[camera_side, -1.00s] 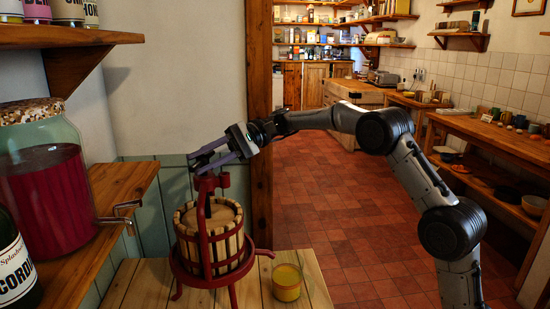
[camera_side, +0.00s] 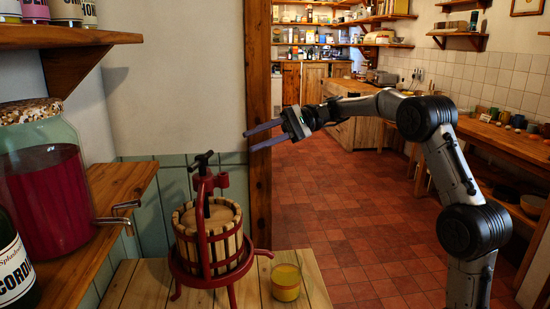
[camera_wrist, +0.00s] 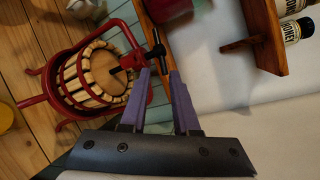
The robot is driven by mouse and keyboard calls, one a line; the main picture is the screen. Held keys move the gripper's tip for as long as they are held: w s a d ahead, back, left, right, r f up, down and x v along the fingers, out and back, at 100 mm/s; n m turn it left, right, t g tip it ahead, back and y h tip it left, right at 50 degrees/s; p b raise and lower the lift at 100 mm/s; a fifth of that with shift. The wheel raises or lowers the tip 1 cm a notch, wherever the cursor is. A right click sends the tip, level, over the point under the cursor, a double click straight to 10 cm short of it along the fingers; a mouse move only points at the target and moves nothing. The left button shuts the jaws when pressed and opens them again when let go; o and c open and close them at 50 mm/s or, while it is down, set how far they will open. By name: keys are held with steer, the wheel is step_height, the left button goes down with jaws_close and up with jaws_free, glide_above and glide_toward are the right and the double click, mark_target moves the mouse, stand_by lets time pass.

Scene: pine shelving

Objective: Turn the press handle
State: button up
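The fruit press (camera_side: 210,240) stands on a wooden table, with a red frame and a slatted wooden basket. Its dark T-shaped handle (camera_side: 203,159) sits on top of the screw; in the wrist view the handle (camera_wrist: 155,47) appears beyond the fingertips. My gripper (camera_side: 246,140) is up and to the right of the handle, apart from it, with its two purple fingers spread and pointing left. In the wrist view my gripper (camera_wrist: 160,72) is open with nothing between the fingers.
A glass of yellow-orange liquid (camera_side: 286,282) stands on the table right of the press. A large jar of red liquid (camera_side: 45,185) with a tap stands on the left shelf. A wooden post (camera_side: 260,120) rises behind the gripper. The air between gripper and handle is clear.

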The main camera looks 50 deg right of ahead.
steer(key=s+a+r+n+g, duration=0.1)
steer(key=s+a+r, duration=0.3)
steer(key=a, duration=0.3)
steer(key=s+a+r+n+g, duration=0.2)
steer(key=s+a+r, duration=0.1)
steer(key=s+a, duration=0.25)
steer(key=s+a+m, duration=0.2)
steer(key=s+a, duration=0.7)
steer(key=s, duration=0.3)
steer(key=shift+s+a+m+g, duration=0.2)
steer(key=shift+s+m+g, duration=0.1)
steer(key=shift+m, duration=0.1)
steer(key=shift+r, duration=0.1)
